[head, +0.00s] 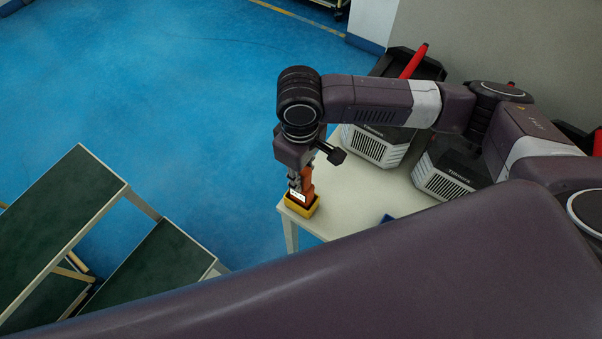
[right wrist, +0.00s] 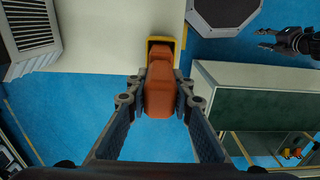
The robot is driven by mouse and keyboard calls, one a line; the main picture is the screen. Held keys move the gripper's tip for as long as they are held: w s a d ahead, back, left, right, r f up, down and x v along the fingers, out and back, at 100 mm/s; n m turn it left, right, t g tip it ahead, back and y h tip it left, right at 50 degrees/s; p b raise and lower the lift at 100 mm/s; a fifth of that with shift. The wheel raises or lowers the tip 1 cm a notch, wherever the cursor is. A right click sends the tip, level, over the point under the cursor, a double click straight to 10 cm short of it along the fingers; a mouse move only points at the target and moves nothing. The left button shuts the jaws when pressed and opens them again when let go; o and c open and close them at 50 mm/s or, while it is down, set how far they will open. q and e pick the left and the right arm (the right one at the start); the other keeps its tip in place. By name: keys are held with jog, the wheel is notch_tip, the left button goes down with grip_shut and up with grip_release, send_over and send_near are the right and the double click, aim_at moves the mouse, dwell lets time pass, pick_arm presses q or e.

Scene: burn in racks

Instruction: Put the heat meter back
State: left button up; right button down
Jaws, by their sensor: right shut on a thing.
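The heat meter (head: 306,183) is orange-brown with a pale display and stands roughly upright at the near-left corner of the white table. My right gripper (head: 300,181) is shut on it from above. In the right wrist view the meter (right wrist: 160,90) sits between the two fingers of my right gripper (right wrist: 162,100). The yellow holder (head: 303,210) is at the meter's lower end; its rim also shows in the right wrist view (right wrist: 182,44). I cannot tell how deep the meter sits in it. My left gripper (right wrist: 284,41) shows small in the right wrist view, fingers apart, empty.
The white table (head: 375,190) carries two grey-and-black vented boxes (head: 376,145) (head: 446,174) and a small blue item (head: 387,218). A green-topped shelf unit (head: 62,225) stands to the left. Open blue floor (head: 170,90) lies beyond.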

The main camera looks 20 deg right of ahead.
jog(key=shift+f, duration=0.1)
jog(key=c, duration=1.7)
grip_release()
notch_tip(320, 180, up, 12)
jog(key=shift+a+r+b, duration=0.1)
jog(key=shift+r+b, duration=0.05)
jog(key=shift+b, duration=0.45)
